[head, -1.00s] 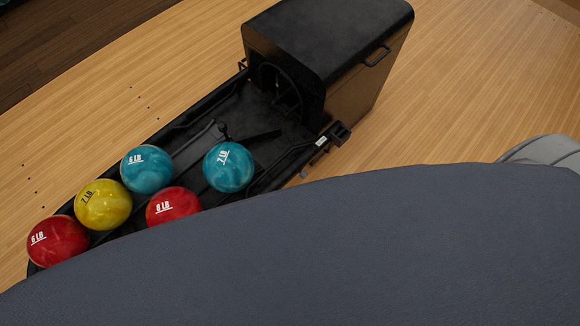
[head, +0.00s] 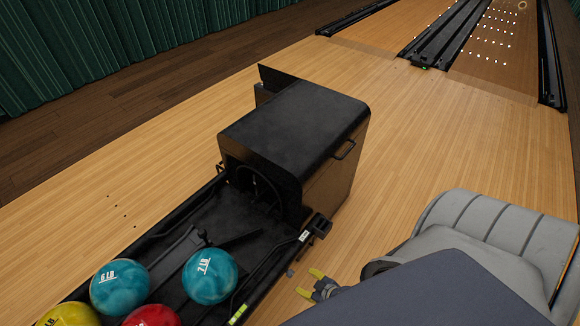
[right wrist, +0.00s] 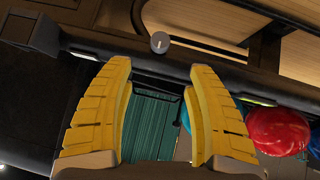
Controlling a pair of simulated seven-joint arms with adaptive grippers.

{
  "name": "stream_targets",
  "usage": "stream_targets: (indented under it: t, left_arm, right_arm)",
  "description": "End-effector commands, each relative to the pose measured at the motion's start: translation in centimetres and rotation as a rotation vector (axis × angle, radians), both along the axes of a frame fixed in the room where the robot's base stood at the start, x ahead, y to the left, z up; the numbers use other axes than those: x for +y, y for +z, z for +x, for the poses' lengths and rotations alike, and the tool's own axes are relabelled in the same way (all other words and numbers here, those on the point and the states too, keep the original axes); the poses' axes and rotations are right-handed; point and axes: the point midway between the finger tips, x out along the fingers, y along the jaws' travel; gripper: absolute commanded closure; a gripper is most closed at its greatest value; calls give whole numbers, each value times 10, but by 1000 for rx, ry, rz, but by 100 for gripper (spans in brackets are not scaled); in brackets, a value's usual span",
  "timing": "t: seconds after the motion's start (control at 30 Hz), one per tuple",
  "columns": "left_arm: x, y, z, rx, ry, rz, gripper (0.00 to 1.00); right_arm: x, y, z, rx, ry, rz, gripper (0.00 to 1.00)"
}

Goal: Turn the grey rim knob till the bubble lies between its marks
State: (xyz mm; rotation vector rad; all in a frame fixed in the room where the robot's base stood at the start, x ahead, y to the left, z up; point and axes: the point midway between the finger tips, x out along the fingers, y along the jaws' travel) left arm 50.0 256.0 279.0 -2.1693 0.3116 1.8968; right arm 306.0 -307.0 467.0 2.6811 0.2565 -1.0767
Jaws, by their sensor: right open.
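The grey rim knob (right wrist: 160,42) shows in the right wrist view as a small round disc with a pale line on its face. It sits on the dark rim, beyond and between my fingertips, apart from them. In the head view the knob (head: 290,272) is a tiny grey spot beside the rim. My right gripper (head: 309,283) has yellow fingers, open and empty, to the right of the knob; its open fingers (right wrist: 160,68) fill the right wrist view. A yellow-green strip (head: 238,314), seemingly the level, lies on the rim; its bubble and marks are too small to read. My left gripper is not seen.
The black ball return (head: 140,262) holds several balls, including a teal one (head: 210,276) and a red one (head: 152,316). Its hood (head: 295,125) stands at the far end. A black block (head: 320,225) juts from the rim near the hood.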

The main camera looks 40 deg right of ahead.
Motion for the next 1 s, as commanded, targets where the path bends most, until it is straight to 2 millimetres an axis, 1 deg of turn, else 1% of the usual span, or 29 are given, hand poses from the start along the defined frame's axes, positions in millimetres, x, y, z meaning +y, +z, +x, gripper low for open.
stream_targets:
  t: [0.03,0.1,0.3,0.53,0.8,1.0]
  left_arm:
    - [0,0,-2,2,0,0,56]
    - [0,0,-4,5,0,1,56]
    - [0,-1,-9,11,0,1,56]
    - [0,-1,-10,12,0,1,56]
    - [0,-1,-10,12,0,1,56]
    - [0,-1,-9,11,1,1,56]
  right_arm:
    - [1,-6,7,0,1,-1,44]
    - [2,-13,15,0,1,-1,44]
    - [3,-33,35,2,0,-1,44]
    - [5,-53,55,1,1,-2,44]
    - [7,-72,75,2,1,-2,44]
    - [10,-83,84,3,1,1,44]
